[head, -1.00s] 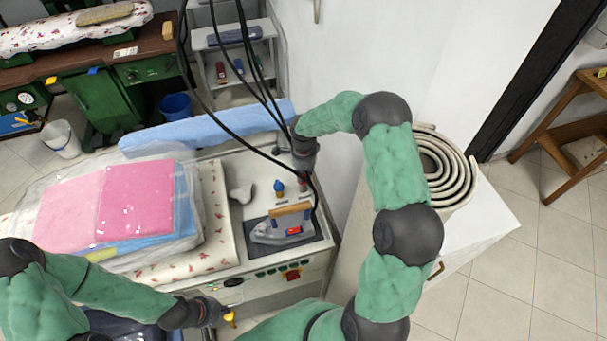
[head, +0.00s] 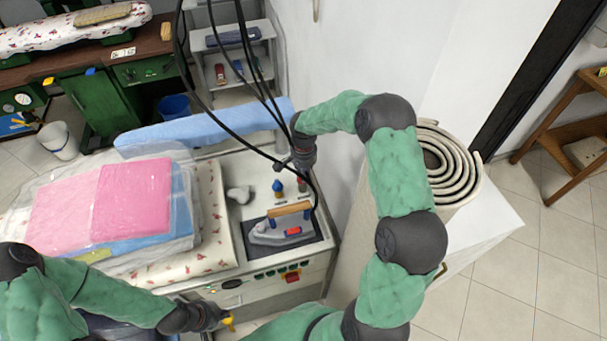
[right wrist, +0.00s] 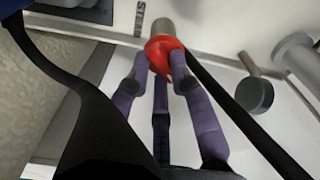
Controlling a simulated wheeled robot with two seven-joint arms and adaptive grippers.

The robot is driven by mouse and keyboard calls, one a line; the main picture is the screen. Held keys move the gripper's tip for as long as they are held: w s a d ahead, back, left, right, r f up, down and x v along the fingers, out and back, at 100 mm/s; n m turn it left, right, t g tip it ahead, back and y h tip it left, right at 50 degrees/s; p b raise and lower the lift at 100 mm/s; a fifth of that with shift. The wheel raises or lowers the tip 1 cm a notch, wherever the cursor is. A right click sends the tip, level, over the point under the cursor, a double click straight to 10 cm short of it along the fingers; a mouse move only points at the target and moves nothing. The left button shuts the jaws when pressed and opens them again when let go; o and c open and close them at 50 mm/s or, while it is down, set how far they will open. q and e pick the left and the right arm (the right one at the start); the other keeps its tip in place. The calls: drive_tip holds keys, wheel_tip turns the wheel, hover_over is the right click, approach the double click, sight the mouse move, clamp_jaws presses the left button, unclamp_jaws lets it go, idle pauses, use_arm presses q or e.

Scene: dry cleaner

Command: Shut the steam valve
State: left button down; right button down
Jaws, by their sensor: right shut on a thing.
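The steam valve shows in the right wrist view as a red handle (right wrist: 166,54) on a short beige stem, beside a partly visible "STEAM" label. My right gripper (right wrist: 160,75) is shut on this red handle, with its purple fingers around it. In the head view my right gripper (head: 290,164) is over the back right of the ironing unit, and its fingers are mostly hidden by its own wrist. My left gripper (head: 224,319) is low at the front of the unit by a small yellow part (head: 229,322). Its fingers are too small to read.
An iron (head: 285,230) rests on a dark pad, with a blue-topped knob (head: 278,187) behind it. Black cables hang close to my right wrist. Pink and blue wrapped laundry (head: 130,200) covers the left.

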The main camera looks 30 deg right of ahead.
drive_tip(key=n, duration=0.4)
drive_tip(key=shift+w+d+n, duration=0.1)
drive_tip(key=shift+n, duration=0.2)
drive_tip(key=shift+w+n, duration=0.1)
drive_tip(key=shift+n, duration=1.8)
drive_tip(key=c, duration=1.1)
unclamp_jaws()
wheel_tip(320, 180, up, 12)
drive_tip(key=shift+r, duration=0.1)
